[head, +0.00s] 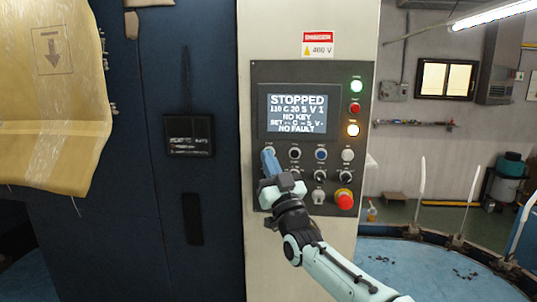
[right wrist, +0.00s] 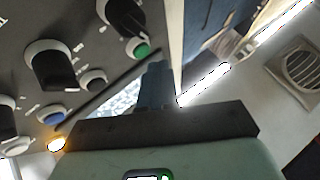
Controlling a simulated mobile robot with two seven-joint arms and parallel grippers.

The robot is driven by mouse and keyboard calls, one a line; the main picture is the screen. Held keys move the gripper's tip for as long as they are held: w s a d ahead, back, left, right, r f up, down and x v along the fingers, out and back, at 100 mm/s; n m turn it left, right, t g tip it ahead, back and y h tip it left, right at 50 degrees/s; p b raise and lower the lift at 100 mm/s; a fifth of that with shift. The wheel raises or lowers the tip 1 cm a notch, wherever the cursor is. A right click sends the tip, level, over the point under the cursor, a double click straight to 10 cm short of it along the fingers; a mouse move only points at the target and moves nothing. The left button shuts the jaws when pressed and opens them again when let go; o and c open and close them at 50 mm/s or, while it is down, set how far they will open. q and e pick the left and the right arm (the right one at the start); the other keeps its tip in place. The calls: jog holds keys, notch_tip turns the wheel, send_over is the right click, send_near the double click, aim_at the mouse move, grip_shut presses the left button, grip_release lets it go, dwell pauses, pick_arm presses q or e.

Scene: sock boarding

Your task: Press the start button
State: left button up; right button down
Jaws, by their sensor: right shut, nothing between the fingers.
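The control panel (head: 258,100) is on a pale column. Its screen (head: 297,113) reads STOPPED, NO KEY and NO FAULT. In the right wrist view a green button (right wrist: 142,51) sits just beyond my right fingertips (right wrist: 157,72); I take it as the start button, though its label is unreadable. In the head view my right gripper (head: 268,160) is shut and empty, its blue fingers pointing at the left end of the upper control row. The fingers largely cover that spot. I cannot tell whether they touch the button. My left gripper is not in view.
A red emergency stop (head: 344,200) on a yellow base is at the panel's lower right. A blue button (head: 321,154) and several black knobs are close to the gripper. Lit green (head: 356,86) and amber (head: 353,130) lamps line the right edge. A blue round table (head: 420,262) stands right.

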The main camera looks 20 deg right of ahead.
jog(key=shift+w+d, duration=0.1)
jog(key=shift+w, duration=0.05)
dwell(0.3)
jog(key=shift+w+d, duration=0.15)
jog(key=shift+w, duration=0.1)
jog(key=shift+w+d, duration=0.2)
jog(key=shift+w, duration=0.15)
dwell(0.7)
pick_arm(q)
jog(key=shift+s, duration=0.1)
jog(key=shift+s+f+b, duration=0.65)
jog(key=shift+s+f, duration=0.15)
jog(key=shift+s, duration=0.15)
pick_arm(e)
jog(key=shift+s+a, duration=0.4)
jog(key=shift+s, duration=0.4)
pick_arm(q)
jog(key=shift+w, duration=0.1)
pick_arm(e)
jog(key=shift+w, duration=0.1)
